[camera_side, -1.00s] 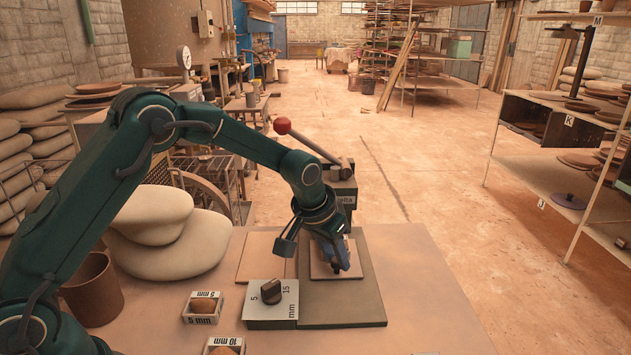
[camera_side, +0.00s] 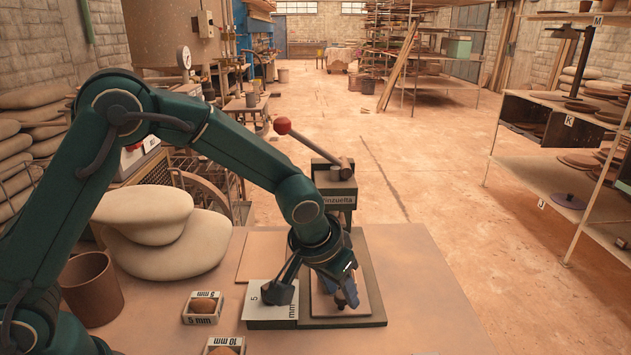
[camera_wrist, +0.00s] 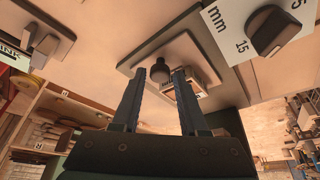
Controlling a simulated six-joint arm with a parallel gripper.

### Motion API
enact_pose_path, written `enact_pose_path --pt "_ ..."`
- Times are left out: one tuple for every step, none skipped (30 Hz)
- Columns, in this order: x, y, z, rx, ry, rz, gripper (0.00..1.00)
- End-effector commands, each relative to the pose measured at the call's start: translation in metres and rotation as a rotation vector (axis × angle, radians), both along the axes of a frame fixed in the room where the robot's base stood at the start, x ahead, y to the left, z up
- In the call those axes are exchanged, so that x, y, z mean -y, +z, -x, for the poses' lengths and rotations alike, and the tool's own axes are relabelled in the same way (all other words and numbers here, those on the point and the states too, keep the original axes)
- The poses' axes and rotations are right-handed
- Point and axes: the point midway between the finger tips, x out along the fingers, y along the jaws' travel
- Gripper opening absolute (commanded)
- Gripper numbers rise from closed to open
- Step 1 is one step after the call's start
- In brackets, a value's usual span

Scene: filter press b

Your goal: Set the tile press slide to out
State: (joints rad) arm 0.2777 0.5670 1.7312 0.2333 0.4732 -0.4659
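The tile press (camera_side: 336,190) has a grey-green base (camera_side: 372,300) and a lever with a red ball. Its slide is a pale square plate (camera_side: 360,303) lying towards the front of the base, partly under my gripper. A dark round knob (camera_wrist: 160,70) shows upright on the plate in the wrist view. My gripper (camera_wrist: 160,75) points down over the slide. Its fingers are apart, with the knob between the tips and gaps seen on both sides. In the side view, my gripper (camera_side: 347,298) hides the knob.
A thickness dial plate (camera_side: 262,312) marked 5 and 15 mm sits close left of the slide; its knob shows in the wrist view (camera_wrist: 272,32). Small labelled boxes (camera_side: 202,307), a brown pot (camera_side: 92,288) and clay bags (camera_side: 165,245) are farther left. The table's right side is clear.

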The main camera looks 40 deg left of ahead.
Motion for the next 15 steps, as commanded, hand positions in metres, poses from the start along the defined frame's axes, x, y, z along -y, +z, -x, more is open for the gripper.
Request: enact_pose_path --pt "0.0 0.0 0.0 -0.001 0.0 0.0 0.43" --pt "0.0 0.0 0.0 -0.001 0.0 0.0 0.43" --pt "0.0 0.0 0.0 -0.001 0.0 0.0 0.43" --pt "0.0 0.002 0.001 -0.001 0.0 0.0 0.43" --pt "0.0 0.003 0.001 0.0 0.0 0.0 0.43" --pt "0.0 0.007 0.002 0.001 0.0 0.001 0.43" --pt "0.0 0.009 0.003 0.002 0.001 0.001 0.43" --pt "0.0 0.013 0.005 0.002 0.001 0.001 0.43" --pt "0.0 0.017 0.007 0.002 0.001 0.001 0.43" --pt "0.0 0.021 0.008 0.003 0.001 0.001 0.43" --pt "0.0 0.025 0.01 0.004 0.0 0.002 0.43" --pt "0.0 0.029 0.011 0.003 0.0 0.001 0.43" --pt "0.0 0.033 0.013 0.005 -0.001 0.002 0.43" --pt "0.0 0.036 0.014 0.004 0.0 0.001 0.43" --pt "0.0 0.039 0.015 0.004 0.0 0.001 0.43"
